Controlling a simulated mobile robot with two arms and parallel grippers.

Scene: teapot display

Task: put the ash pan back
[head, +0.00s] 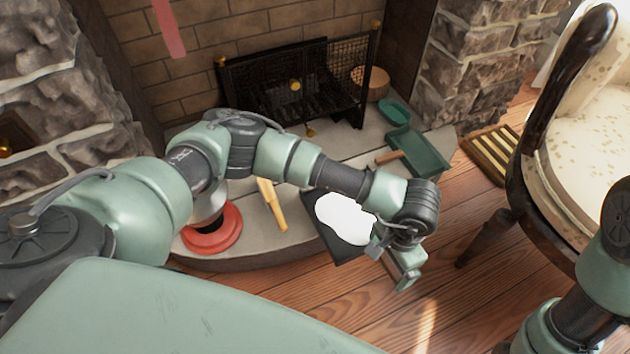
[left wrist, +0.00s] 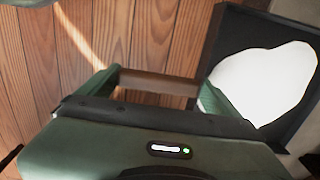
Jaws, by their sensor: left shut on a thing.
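The ash pan (head: 347,254) is a dark, shallow square tray with a white heap (head: 346,218) in it. It is at the front edge of the hearth, partly behind my left arm; I cannot tell whether it touches the hearth. In the left wrist view the pan (left wrist: 226,60) is at the right, with its white heap. My left gripper (head: 393,266) is on the pan's right side. In the left wrist view its green fingers (left wrist: 158,90) are shut on a brown handle (left wrist: 160,82) beside the pan. My right gripper is out of view.
A black fire grate with mesh sides (head: 292,82) stands in the brick fireplace. A green dustpan (head: 418,152), a red round base (head: 212,230) and a wooden-handled tool (head: 272,205) are on the stone hearth (head: 300,240). An upholstered chair (head: 585,120) stands at right.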

